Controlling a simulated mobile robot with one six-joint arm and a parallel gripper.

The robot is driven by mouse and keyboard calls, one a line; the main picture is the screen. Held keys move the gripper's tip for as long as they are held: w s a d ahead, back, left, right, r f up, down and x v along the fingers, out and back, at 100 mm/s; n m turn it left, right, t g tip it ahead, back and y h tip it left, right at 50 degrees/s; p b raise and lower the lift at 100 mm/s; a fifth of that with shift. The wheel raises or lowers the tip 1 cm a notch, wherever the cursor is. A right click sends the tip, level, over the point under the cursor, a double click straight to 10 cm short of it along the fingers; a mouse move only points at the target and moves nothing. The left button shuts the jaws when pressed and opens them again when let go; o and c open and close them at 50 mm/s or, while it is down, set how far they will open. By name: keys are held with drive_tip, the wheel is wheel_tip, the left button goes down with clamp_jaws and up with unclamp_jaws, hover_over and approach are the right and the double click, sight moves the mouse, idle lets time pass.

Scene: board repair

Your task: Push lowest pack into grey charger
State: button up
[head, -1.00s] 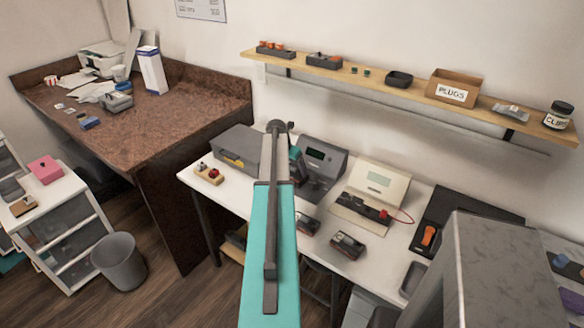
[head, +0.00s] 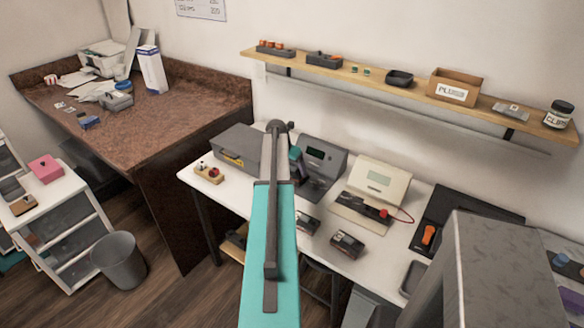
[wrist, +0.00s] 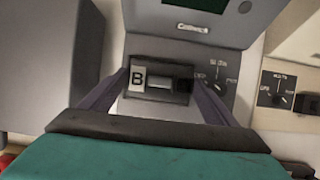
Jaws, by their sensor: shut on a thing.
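The grey charger (head: 320,165) stands on the white bench behind the end of my arm. In the wrist view the charger (wrist: 190,20) fills the upper middle, with a dark screen and a knob. My gripper (wrist: 158,85) is shut on a dark pack with a white "B" label (wrist: 138,76). One purple finger is on each side of the pack. The pack is at the charger's lower front; how deep it sits I cannot tell. In the head view my arm hides the held pack. Two other dark packs, one nearer the arm (head: 307,223) and one to its right (head: 348,243), lie on the bench.
A cream charger (head: 375,185) with a red clip and lead stands right of the grey one. A grey box (head: 238,145) is close on the left. A black tray (head: 440,225) with an orange tool lies at the right. A shelf (head: 400,85) runs above.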

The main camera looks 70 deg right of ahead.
drive_tip(key=shift+f, duration=0.35)
idle(0.8)
drive_tip(key=o, duration=1)
drive_tip(key=shift+o, duration=0.2)
drive_tip(key=shift+r+p, duration=0.95)
drive_tip(key=shift+r, duration=0.65)
drive_tip(key=shift+r+p, duration=1.8)
drive_tip(key=shift+r, duration=1.15)
